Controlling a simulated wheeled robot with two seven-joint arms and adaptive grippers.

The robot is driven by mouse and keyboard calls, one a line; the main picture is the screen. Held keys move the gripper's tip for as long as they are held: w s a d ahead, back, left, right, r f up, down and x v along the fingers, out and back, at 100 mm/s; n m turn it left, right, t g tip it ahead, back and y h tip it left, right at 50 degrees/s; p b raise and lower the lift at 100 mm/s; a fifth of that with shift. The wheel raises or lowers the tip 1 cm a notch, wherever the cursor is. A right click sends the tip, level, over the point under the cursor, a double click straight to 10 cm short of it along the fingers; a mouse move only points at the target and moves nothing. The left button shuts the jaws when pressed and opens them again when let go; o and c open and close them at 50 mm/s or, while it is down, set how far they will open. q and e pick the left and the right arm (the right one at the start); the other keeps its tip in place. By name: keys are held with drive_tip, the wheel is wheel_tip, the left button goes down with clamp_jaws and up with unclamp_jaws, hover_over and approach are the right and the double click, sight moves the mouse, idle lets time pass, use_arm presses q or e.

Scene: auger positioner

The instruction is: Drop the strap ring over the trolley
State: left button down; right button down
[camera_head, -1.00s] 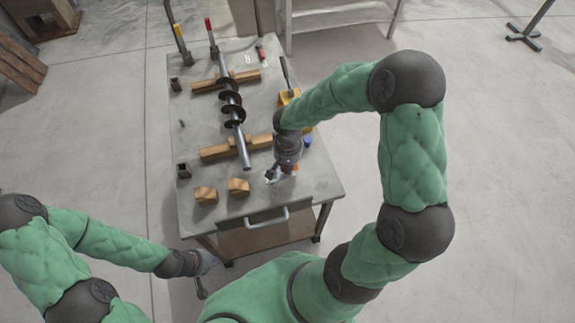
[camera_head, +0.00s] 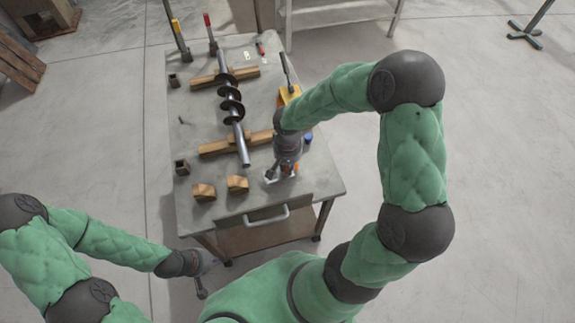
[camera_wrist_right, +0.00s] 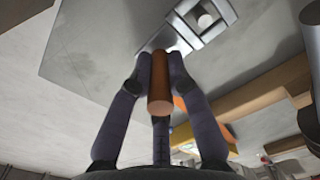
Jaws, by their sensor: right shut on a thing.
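My right gripper (camera_head: 280,175) is low over the front right of the grey-topped bench trolley (camera_head: 318,184). In the right wrist view its fingers are shut on an orange-brown cylinder (camera_wrist_right: 160,82). I cannot make out a strap ring in either view.
A dark auger (camera_head: 232,104) lies along the bench across two wooden supports, the nearer one (camera_head: 222,147) left of my right gripper. Two wooden blocks (camera_head: 237,184) sit at the front. Upright clamps stand at the back.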

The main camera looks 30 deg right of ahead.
drive_tip(key=shift+f+b, duration=1.05)
drive_tip(key=shift+f, duration=0.15)
drive_tip(key=c, duration=1.1)
unclamp_jaws()
wheel_tip(320, 180, up, 12)
drive_tip(key=shift+r, duration=0.1)
